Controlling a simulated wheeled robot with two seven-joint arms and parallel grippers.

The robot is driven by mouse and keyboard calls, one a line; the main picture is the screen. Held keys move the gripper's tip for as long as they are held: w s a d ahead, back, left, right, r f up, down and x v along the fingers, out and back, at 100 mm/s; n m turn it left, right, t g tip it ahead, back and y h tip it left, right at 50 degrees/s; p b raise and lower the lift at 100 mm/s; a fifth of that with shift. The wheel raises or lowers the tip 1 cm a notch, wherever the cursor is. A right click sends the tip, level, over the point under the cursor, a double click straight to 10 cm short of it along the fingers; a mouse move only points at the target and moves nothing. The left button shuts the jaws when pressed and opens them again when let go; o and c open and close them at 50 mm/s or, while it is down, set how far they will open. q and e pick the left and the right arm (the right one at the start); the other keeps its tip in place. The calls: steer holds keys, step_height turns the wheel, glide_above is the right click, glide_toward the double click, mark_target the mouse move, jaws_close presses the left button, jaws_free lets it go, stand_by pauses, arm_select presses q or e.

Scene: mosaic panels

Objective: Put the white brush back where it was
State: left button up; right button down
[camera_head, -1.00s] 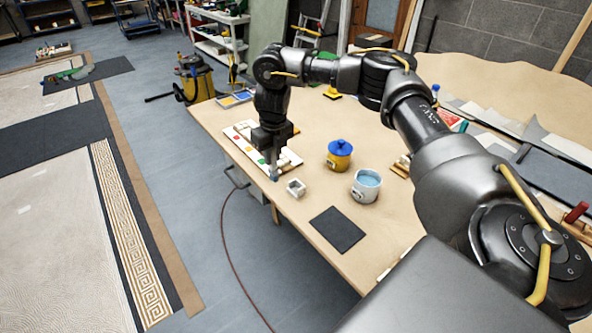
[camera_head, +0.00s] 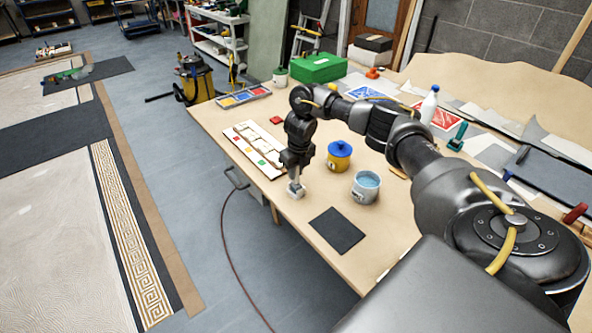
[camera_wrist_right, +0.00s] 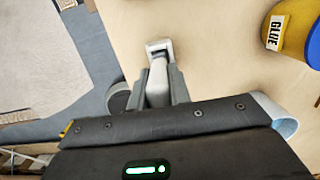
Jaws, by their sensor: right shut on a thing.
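My right gripper (camera_head: 295,172) points down near the table's left front edge, and it also shows in the right wrist view (camera_wrist_right: 158,88). It is shut on the white brush (camera_wrist_right: 157,84), a pale piece between the two fingers. The brush's far end meets a small white square holder (camera_wrist_right: 158,46), which also shows under the gripper in the head view (camera_head: 296,191). How deep the brush sits in the holder cannot be told. My left gripper is not in view.
A yellow glue pot (camera_head: 339,157) with blue lid and a white pot (camera_head: 365,189) of blue liquid stand to the right. A dark square mat (camera_head: 337,230) lies in front. A mosaic board (camera_head: 254,150) lies behind left. A green box (camera_head: 317,69) stands farther back.

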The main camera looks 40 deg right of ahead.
mark_target(298, 185)
steer(key=shift+f, duration=0.15)
steer(key=c, duration=1.3)
jaws_free()
steer(key=shift+r, duration=0.6)
step_height(298, 185, up, 11)
steer(key=s, duration=0.1)
steer(key=shift+s+p, duration=0.25)
steer(key=shift+p, duration=0.15)
